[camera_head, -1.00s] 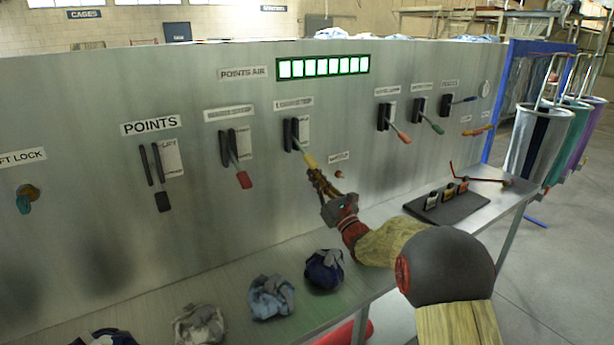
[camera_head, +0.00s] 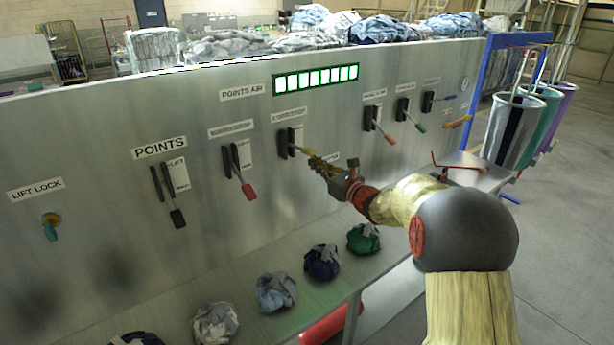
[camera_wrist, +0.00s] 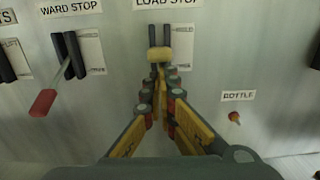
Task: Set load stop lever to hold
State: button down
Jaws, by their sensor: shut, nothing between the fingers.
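The load stop lever has a yellow grip (camera_wrist: 159,54) and sits under the "LOAD STOP" label in the wrist view. It sticks out from its black slotted plate toward the camera, and its shaft is mostly hidden behind the grip. In the head view the lever (camera_head: 304,152) points out to the right and slightly down. My gripper (camera_wrist: 159,74) is shut, its fingertips just below the yellow grip; I cannot tell whether they touch it. In the head view my gripper (camera_head: 316,162) is at the lever's end.
The red ward stop lever (camera_head: 246,189) is to the left; another red-tipped lever (camera_head: 388,137) is to the right. A "BOTTLE" knob (camera_wrist: 234,116) is at lower right. Several cloth bundles (camera_head: 276,291) lie on the ledge below. Air around my gripper is free.

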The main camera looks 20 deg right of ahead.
notch_tip(320, 180, up, 3)
jog(key=shift+r+g+p, duration=0.15)
jog(key=shift+g+p, duration=0.55)
jog(key=shift+p, duration=0.25)
jog(key=shift+w+r, duration=0.2)
jog(key=shift+r, duration=0.1)
jog(key=shift+r+p, duration=0.3)
jog(key=shift+p, duration=0.1)
jog(key=shift+r, duration=0.15)
jog(key=b, duration=0.2)
send_near(315, 151)
jog(key=a+f+v, duration=0.1)
jog(key=v, duration=1.1)
jog(key=shift+s+d+f, duration=0.1)
jog(key=shift+s+f, duration=0.05)
jog(key=shift+f, duration=0.3)
